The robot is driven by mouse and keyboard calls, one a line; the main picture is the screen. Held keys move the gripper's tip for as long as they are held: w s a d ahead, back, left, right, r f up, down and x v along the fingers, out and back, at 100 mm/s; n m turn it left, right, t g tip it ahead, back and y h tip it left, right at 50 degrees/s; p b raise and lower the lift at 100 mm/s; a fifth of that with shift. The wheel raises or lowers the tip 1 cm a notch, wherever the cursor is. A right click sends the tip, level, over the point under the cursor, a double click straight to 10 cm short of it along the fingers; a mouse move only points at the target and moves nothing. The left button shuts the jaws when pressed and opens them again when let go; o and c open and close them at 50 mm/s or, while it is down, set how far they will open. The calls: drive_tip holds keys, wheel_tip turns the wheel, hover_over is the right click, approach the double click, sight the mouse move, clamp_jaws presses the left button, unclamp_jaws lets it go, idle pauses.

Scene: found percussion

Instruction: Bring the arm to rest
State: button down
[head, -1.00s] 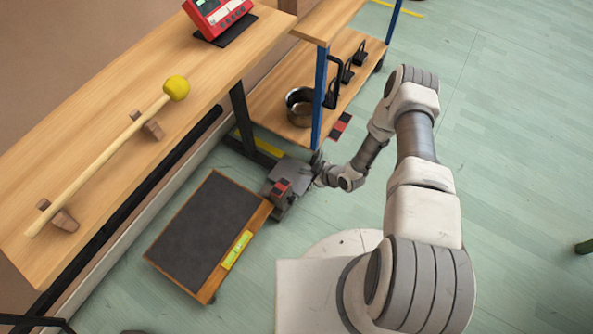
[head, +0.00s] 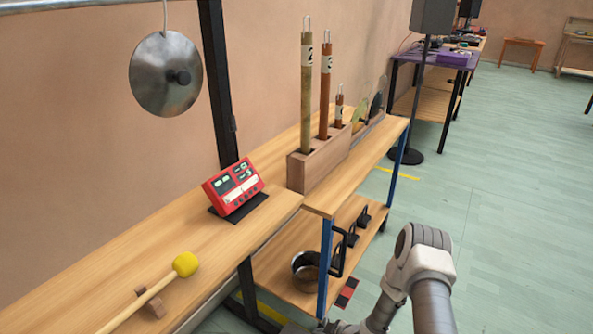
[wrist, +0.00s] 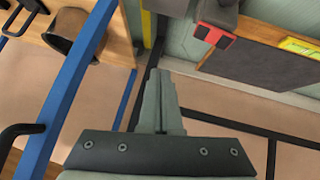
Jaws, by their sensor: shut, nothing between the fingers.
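My gripper (wrist: 158,75) shows in the wrist view with its two grey fingers together and nothing between them. It points towards the narrow gap between the blue shelf post (wrist: 75,85) and the dark panel (wrist: 260,60), and it appears free of both. In the head view my arm (head: 425,265) is bent at the lower right, in front of the shelf unit. The gripper end lies at the bottom edge there, mostly cut off. The arm's lower links are out of the picture.
A metal pot (head: 307,270) stands on the lower shelf (head: 275,273). A yellow-headed mallet (head: 185,265) and a red device (head: 233,187) are on the bench. A metal disc (head: 166,75) hangs above. A red and black block (wrist: 214,36) is near the panel. Floor at right is clear.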

drive_tip(key=w+d+r+m+h, duration=0.1)
drive_tip(key=w+d+r+h, duration=0.15)
drive_tip(key=r, duration=0.65)
drive_tip(key=w+d+r+m+h, duration=0.1)
drive_tip(key=w+d+r, duration=0.2)
drive_tip(key=r, duration=0.5)
drive_tip(key=w+d+r+m+h, duration=0.1)
drive_tip(key=w+d+r, duration=0.2)
drive_tip(key=r, duration=0.6)
drive_tip(key=s+r+m+h, duration=0.1)
drive_tip(key=s+r+m, duration=0.1)
drive_tip(key=s+r, duration=0.5)
drive_tip(key=s+d+r+m+h, duration=0.15)
drive_tip(key=s+r, duration=0.25)
drive_tip(key=r, duration=0.7)
drive_tip(key=s+r+m, duration=0.2)
drive_tip(key=s+r, duration=0.3)
drive_tip(key=r, duration=0.4)
drive_tip(key=s+a+r+m+y, duration=0.1)
drive_tip(key=s+a+r+m, duration=0.1)
drive_tip(key=s, duration=0.7)
drive_tip(key=s+a+r+m, duration=0.2)
drive_tip(key=s+r, duration=0.1)
drive_tip(key=s, duration=0.5)
wheel_tip(320, 180, up, 22)
drive_tip(key=p, duration=2.2)
drive_tip(key=shift+d+r+g+p, duration=0.15)
drive_tip(key=shift+g+p, duration=0.15)
drive_tip(key=shift+p, duration=0.1)
drive_tip(key=shift+n, duration=0.35)
